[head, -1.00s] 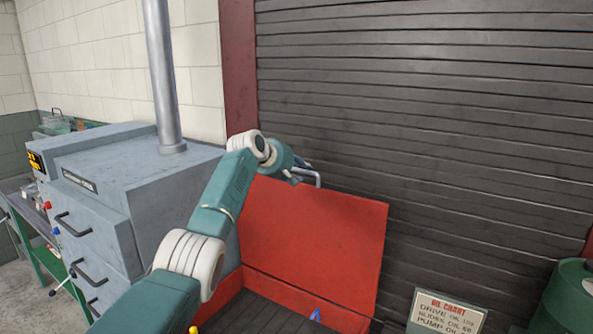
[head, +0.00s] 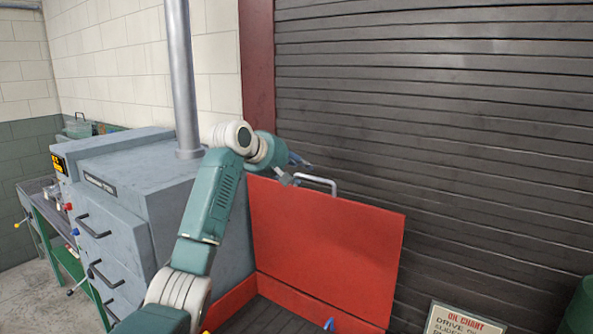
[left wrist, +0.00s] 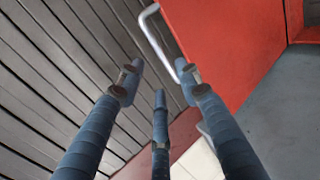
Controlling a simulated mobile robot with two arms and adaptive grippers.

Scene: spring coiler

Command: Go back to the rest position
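My left arm (head: 212,205) reaches up from the bottom of the head view. Its gripper (head: 291,172) is beside the upper left edge of a red panel (head: 325,245), just left of the panel's silver handle (head: 320,181). In the left wrist view, the left gripper (left wrist: 160,82) has three dark blue fingers spread apart with nothing held between them. The silver handle (left wrist: 156,32) shows past the fingertips there, apart from them as far as I can tell. My right gripper is in neither view.
A grey cabinet with drawers (head: 110,230) and a vertical pipe (head: 181,80) stand close to the arm's left. A dark slatted shutter (head: 450,110) is behind the panel.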

